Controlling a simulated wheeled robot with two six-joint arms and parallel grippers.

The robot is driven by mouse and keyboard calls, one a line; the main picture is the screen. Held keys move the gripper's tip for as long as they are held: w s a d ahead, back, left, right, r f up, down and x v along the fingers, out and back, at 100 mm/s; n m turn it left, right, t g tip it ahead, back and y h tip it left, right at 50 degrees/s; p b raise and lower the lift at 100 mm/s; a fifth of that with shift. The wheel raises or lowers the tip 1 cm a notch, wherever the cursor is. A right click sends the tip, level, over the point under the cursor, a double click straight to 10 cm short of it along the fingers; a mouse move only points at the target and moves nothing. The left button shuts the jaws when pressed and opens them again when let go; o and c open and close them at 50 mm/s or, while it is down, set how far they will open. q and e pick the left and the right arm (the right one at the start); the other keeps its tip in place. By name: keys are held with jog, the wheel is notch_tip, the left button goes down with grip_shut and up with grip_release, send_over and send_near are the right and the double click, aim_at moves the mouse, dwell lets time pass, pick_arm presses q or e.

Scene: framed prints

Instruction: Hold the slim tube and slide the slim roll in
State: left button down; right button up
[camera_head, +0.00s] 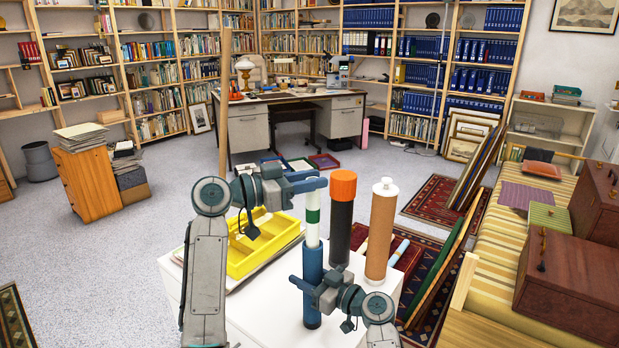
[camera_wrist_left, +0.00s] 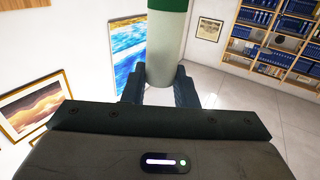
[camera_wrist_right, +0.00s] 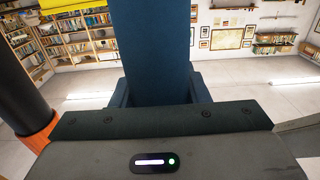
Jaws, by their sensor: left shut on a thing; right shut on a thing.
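The slim roll (camera_head: 313,230) is white with a green band and stands upright. My left gripper (camera_head: 312,186) is shut on its upper part; the roll also shows between the fingers in the left wrist view (camera_wrist_left: 163,55). The slim tube (camera_head: 312,262) is blue and upright directly below. My right gripper (camera_head: 308,287) is shut around it, and it fills the middle of the right wrist view (camera_wrist_right: 158,50). The roll's lower end meets the tube's top, lined up with it. I cannot tell whether its tip is inside, as the mouth is hidden.
A black tube with an orange cap (camera_head: 342,215) and a brown tube with a white cap (camera_head: 381,235) stand close on the right. A yellow tray (camera_head: 250,258) lies on the left of the white table (camera_head: 255,325). Framed boards lean at the right.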

pick_arm(q)
jog(key=c, duration=1.1)
grip_release()
jog(key=v, duration=1.2)
pick_arm(e)
jog(key=o, duration=1.2)
